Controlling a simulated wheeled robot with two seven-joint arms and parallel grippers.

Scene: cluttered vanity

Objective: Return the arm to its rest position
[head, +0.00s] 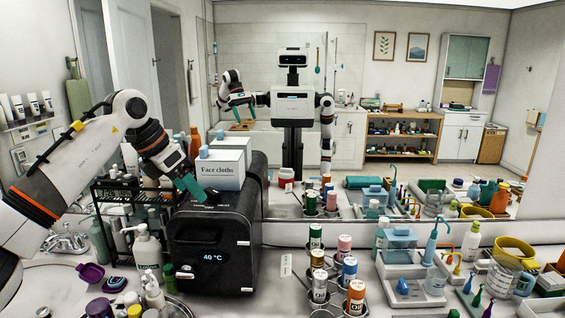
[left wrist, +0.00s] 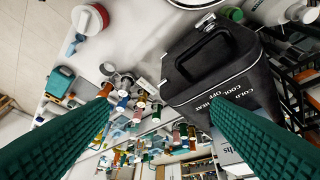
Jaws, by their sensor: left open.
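My left arm (head: 95,150) reaches in from the left in the head view. Its left gripper (head: 190,188) has teal fingers and is over the left part of the black towel warmer (head: 213,245), in front of the white face cloths box. In the left wrist view the two teal fingers of the left gripper (left wrist: 159,108) are wide apart with nothing held between them. The warmer (left wrist: 215,70) shows there beyond the right finger. Whether a finger touches the warmer's top cannot be told. My right gripper is not directly in view.
A face cloths box (head: 222,165) stands on the warmer. A black wire rack (head: 125,200) and pump bottle (head: 147,250) are to the left. Several capped bottles (head: 319,285) stand in a holder right of the warmer. A large mirror (head: 350,120) behind the counter reflects my body.

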